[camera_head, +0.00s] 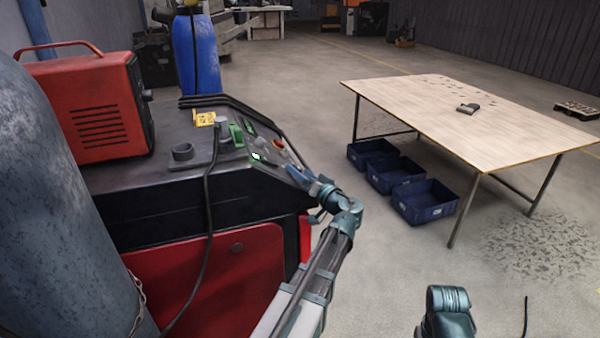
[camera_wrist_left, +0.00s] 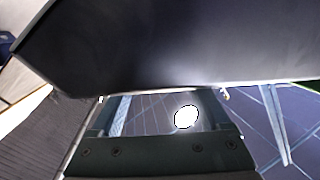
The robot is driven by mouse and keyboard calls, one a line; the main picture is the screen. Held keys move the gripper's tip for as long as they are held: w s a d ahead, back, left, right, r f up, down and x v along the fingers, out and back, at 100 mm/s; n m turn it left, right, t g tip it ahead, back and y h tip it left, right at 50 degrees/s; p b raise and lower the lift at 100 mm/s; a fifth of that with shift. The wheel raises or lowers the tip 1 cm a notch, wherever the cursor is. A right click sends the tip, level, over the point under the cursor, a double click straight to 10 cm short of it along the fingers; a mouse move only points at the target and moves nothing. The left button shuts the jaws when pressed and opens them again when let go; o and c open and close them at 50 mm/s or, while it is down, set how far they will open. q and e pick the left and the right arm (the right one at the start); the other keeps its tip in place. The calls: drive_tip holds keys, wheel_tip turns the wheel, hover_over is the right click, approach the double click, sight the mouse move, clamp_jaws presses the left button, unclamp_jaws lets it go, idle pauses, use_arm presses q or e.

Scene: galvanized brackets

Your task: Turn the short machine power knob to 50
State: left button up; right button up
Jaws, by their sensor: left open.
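The low black and red machine (camera_head: 240,215) stands at the left in the head view. Its control panel (camera_head: 262,145) faces right, with a small lit green display (camera_head: 256,156) and a red and yellow button (camera_head: 279,143). I cannot make out the power knob or its setting; the panel's front is turned away and partly behind my arm. My left gripper (camera_head: 305,178) is open and empty at the panel's lower right edge; contact cannot be told. In the left wrist view, a dark, smooth surface (camera_wrist_left: 190,45) fills the top, close to the gripper.
A red box unit (camera_head: 100,105) sits on the machine, and a cable hangs down its front. A grey cylinder (camera_head: 55,190) and a blue drum (camera_head: 196,55) stand nearby. A wooden table (camera_head: 470,120) with blue bins (camera_head: 425,202) is at the right. Floor between is clear.

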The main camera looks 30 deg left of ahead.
use_arm(q)
drive_tip(key=shift+w+a, duration=0.2)
drive_tip(key=shift+a, duration=0.2)
clamp_jaws()
